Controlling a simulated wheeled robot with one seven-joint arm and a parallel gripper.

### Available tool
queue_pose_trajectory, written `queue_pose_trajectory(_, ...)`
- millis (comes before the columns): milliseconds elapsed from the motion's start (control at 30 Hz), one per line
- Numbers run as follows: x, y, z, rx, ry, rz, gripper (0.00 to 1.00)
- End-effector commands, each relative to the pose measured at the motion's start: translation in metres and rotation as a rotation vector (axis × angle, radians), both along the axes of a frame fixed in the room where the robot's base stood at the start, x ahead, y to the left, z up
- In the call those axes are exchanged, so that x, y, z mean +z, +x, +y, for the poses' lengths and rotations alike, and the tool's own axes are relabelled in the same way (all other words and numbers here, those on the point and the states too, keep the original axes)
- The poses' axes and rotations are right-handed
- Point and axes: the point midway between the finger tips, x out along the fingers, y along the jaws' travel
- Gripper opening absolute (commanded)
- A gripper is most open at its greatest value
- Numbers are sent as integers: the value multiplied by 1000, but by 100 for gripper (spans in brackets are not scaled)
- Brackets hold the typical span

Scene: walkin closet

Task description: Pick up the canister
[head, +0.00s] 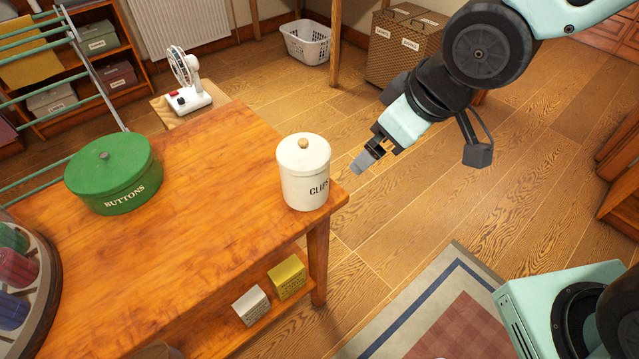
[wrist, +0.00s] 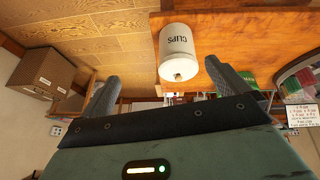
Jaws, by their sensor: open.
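A white canister (head: 304,178) with a lid, a round wooden knob and the word CLIPS stands upright near the right corner of the wooden table (head: 200,225). My gripper (head: 362,162) is in the air to the right of the canister, past the table edge, and apart from it. In the wrist view, which appears upside down, the canister (wrist: 178,52) shows beyond and between my two spread fingers. My gripper (wrist: 170,85) is open with nothing between its fingertips.
A green BUTTONS tin (head: 115,178) stands at the table's left, beside a rack of thread spools (head: 20,275). A shelf below holds small boxes (head: 287,277). A small white fan (head: 188,82) stands behind the table. The table's middle is clear.

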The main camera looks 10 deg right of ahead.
Motion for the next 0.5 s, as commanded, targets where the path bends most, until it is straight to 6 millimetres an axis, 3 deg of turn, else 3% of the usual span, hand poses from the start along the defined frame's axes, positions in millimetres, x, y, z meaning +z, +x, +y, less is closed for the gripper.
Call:
queue_pose_trajectory(33,-14,9,-2,4,13,-27,100)
queue_pose_trajectory(267,-48,56,-3,63,103,-189,100)
queue_pose_trajectory(500,-107,105,-6,212,309,-411,100)
